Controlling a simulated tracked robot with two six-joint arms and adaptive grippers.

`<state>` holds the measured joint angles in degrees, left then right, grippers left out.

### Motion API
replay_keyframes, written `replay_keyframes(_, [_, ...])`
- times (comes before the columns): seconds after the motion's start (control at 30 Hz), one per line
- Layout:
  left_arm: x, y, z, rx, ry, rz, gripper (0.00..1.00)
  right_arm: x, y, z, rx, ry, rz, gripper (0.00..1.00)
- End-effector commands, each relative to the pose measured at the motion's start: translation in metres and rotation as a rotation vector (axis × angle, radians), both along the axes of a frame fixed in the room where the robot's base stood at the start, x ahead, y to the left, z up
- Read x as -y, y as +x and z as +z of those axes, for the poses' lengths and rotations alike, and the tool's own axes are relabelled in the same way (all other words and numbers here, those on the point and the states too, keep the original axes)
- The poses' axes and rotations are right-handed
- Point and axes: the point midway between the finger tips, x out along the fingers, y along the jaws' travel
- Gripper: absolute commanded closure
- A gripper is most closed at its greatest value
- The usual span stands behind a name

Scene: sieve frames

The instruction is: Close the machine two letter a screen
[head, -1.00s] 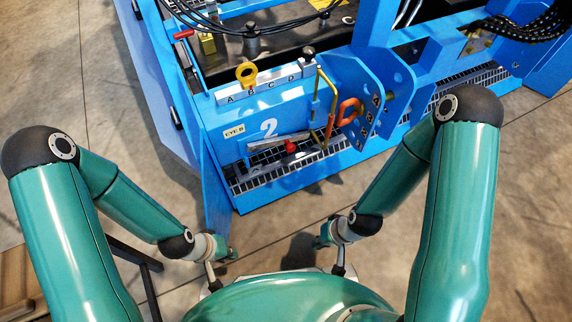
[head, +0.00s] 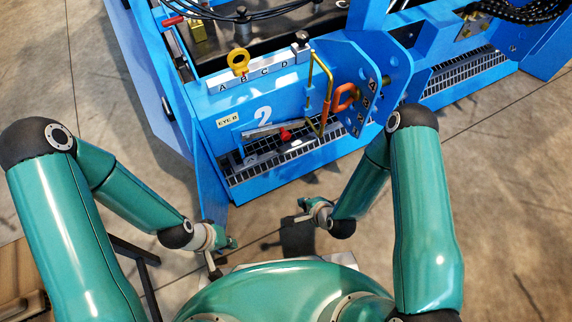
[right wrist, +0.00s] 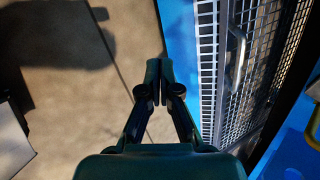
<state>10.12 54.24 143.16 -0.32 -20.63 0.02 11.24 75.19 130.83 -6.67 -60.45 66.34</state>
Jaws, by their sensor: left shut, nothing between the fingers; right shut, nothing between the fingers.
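The blue machine marked 2 (head: 207,110) stands ahead of me in the head view. A rail lettered A, B, C, D (head: 265,75) runs along its top edge, with a yellow ring (head: 239,61) standing by the A and B end. A mesh screen or grating (head: 243,171) lies low on its front; I cannot tell which letter it bears. My left gripper (head: 232,243) is shut and empty, apart from the machine. My right gripper (head: 300,209) is shut and empty, short of the front; in the right wrist view (right wrist: 158,98) it is beside blue framing and mesh.
A lever with a red knob (head: 285,134), a yellow bar handle (head: 327,98) and an orange ring (head: 344,98) are on the machine's front. A silver handle (right wrist: 237,60) crosses the mesh in the right wrist view. Bare floor (head: 490,200) lies at the right.

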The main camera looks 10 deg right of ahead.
Motion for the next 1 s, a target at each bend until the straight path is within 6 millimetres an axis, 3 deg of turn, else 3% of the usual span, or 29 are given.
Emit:
replay_keyframes(0.03, [0.000,0.000,-0.004,0.000,0.000,0.000,1.00,-0.005,0.007,-0.012,0.023,0.088,-0.123,1.00])
replay_keyframes(0.2, [0.000,0.000,-0.011,0.000,0.000,0.000,1.00,-0.014,0.028,-0.025,0.121,0.480,-0.541,1.00])
replay_keyframes(0.33, [0.000,0.000,-0.016,0.000,0.000,0.000,1.00,-0.018,0.032,-0.026,0.174,0.799,-0.770,1.00])
replay_keyframes(0.5, [0.000,0.000,-0.019,0.000,0.000,0.000,1.00,-0.020,0.029,-0.023,0.206,1.118,-0.934,1.00])
replay_keyframes(0.77, [0.000,0.000,-0.024,0.000,0.000,0.000,1.00,-0.020,0.035,-0.022,0.217,1.276,-0.993,1.00])
replay_keyframes(1.0, [0.000,0.000,-0.042,0.000,0.000,0.000,1.00,-0.025,0.071,-0.032,0.221,1.275,-0.988,1.00])
